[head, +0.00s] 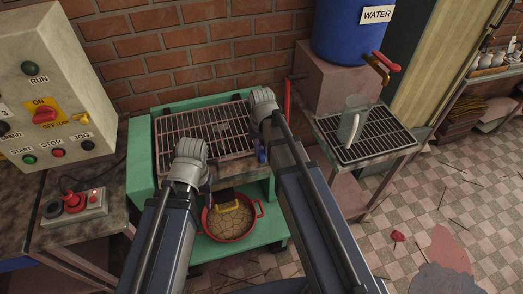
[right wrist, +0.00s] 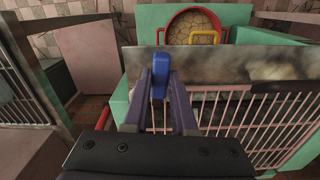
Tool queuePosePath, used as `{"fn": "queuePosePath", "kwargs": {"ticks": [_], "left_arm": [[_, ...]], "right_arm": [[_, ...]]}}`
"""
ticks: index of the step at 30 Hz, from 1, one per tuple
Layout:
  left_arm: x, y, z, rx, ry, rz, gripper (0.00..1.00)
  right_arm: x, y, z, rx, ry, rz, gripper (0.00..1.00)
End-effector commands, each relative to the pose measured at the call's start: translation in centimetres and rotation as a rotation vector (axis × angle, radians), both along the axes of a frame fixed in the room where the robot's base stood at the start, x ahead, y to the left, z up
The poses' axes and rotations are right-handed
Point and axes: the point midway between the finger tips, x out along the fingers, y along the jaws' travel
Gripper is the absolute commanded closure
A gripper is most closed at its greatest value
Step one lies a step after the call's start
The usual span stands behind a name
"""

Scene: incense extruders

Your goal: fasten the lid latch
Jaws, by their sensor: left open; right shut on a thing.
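The pink barred lid (head: 205,135) lies over the green frame (head: 142,150); its bars also show in the right wrist view (right wrist: 262,125). A blue latch handle (head: 262,154) is at the front right edge of the lid. In the right wrist view the purple fingers of my right gripper (right wrist: 161,88) are closed on the blue latch handle (right wrist: 160,72). Whether the latch is engaged cannot be told. My left gripper (head: 207,188) is empty as far as I can see, by the front left of the frame; its fingers are mostly hidden by my arm.
A red pot (head: 207,222) with a yellow handle (head: 234,206) stands on the lower green shelf. A control box (head: 50,85) and red-button panel (head: 75,203) are at the left. A grated table (head: 375,140) and blue water barrel (head: 345,30) are at the right.

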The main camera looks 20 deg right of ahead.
Motion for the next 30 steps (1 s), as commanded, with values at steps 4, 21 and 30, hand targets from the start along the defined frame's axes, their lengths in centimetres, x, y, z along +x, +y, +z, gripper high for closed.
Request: {"fn": "queuePosePath", "kwargs": {"ticks": [4, 21, 30], "left_arm": [[0.0, 0.0, 0.01, 0.0, 0.0, 0.0, 0.5], [0.0, 0.0, 0.01, 0.0, 0.0, 0.0, 0.5], [0.0, 0.0, 0.01, 0.0, 0.0, 0.0, 0.5]], "right_arm": [[0.02, 0.0, 0.01, 0.0, 0.0, 0.066, 1.0], [0.02, 0.0, 0.01, 0.0, 0.0, 0.137, 1.0], [0.02, 0.0, 0.01, 0.0, 0.0, 0.135, 0.57]]}}
